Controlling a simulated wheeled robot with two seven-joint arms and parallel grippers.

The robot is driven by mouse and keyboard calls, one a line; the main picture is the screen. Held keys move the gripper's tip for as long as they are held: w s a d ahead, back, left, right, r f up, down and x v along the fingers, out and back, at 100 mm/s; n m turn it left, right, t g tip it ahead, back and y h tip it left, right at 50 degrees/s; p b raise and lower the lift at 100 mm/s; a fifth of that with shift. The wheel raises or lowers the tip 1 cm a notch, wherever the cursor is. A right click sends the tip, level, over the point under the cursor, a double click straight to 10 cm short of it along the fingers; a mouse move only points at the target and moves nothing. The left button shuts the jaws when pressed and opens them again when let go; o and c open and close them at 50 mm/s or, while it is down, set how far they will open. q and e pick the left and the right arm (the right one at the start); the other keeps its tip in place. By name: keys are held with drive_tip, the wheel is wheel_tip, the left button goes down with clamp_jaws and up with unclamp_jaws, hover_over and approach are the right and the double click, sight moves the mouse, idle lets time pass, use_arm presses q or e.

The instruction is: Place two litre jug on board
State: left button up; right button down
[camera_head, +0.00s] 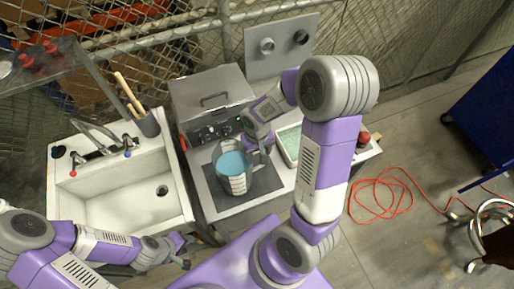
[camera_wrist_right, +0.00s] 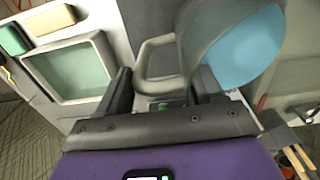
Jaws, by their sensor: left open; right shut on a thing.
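The two litre jug (camera_head: 233,175) is clear, holds blue liquid and has white markings. It appears upright over the dark grey board (camera_head: 267,184); I cannot tell whether its base touches the board. My right gripper (camera_head: 262,146) is shut on the jug's handle, on its right side. In the right wrist view the handle (camera_wrist_right: 146,62) lies between the fingers of the right gripper (camera_wrist_right: 162,88), and the jug's body (camera_wrist_right: 204,40) with blue liquid is at the upper right. My left gripper (camera_head: 188,250) is open and empty by the sink's front right corner.
A white sink (camera_head: 178,205) with taps stands left. A grey metal box (camera_head: 209,92) with knobs is behind the jug. A pale tray with green inside (camera_head: 289,143) and a red button (camera_head: 364,138) are right. A red cable (camera_head: 378,213) lies on the floor.

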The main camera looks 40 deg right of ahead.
sight(258, 167)
drive_tip(key=shift+f, duration=1.75)
drive_tip(key=shift+f+b, duration=0.2)
drive_tip(key=shift+b, duration=0.15)
drive_tip(key=shift+c, duration=0.8)
unclamp_jaws()
drive_tip(key=shift+s, duration=0.1)
drive_tip(key=shift+r, duration=0.1)
